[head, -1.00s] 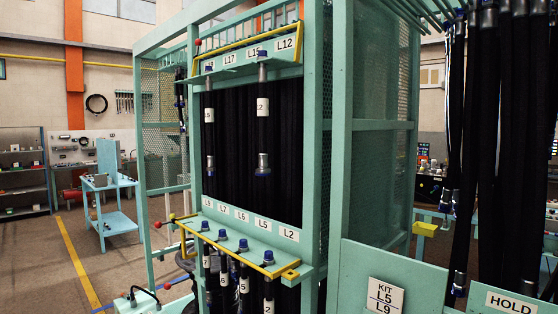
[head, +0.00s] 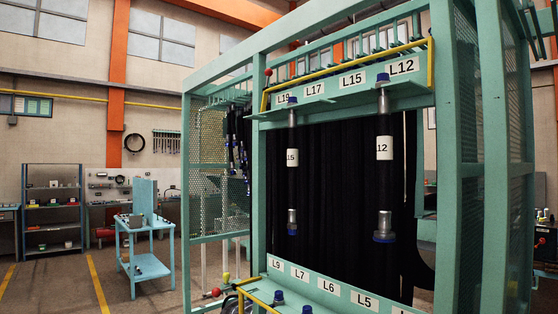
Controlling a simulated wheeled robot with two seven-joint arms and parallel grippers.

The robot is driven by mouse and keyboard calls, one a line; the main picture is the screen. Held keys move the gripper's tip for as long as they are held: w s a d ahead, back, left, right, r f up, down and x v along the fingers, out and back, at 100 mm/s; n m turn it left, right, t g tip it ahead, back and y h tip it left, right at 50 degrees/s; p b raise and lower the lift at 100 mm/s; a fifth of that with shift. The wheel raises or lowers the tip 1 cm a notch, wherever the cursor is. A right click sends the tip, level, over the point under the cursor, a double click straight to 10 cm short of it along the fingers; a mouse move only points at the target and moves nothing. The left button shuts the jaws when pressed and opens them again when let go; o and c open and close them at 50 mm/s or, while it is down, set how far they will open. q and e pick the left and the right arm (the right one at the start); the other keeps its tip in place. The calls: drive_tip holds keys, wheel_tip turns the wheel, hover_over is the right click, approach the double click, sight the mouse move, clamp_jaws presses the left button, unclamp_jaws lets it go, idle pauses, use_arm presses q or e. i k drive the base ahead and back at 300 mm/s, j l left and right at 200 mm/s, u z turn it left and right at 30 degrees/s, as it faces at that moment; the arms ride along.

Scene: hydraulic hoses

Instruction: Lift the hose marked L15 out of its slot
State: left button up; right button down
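A black hose (head: 292,185) with a white tag ending in 15 hangs upright in the green rack in the head view. Its blue-capped upper end sits at the upper rail (head: 345,94), below and between the L19 and L17 plates. The L15 plate (head: 352,79) is farther right on that rail. The hose's lower metal end, with a blue tip, hangs free above the lower rail. A second hose (head: 384,185), tagged 12, hangs to its right. Neither of my grippers is in view.
The lower rail (head: 290,283) has plates L9, L7, L6 and L5, with blue-capped ends in front. Rack posts and mesh stand on the right. A blue cart (head: 145,240) and grey shelves (head: 53,205) stand at left, with open floor between cart and rack.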

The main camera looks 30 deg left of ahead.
sight(292, 152)
drive_tip(key=i+j+z, duration=0.25)
drive_tip(key=j, duration=1.35)
drive_tip(key=j+z, duration=0.25)
drive_tip(key=j, duration=1.35)
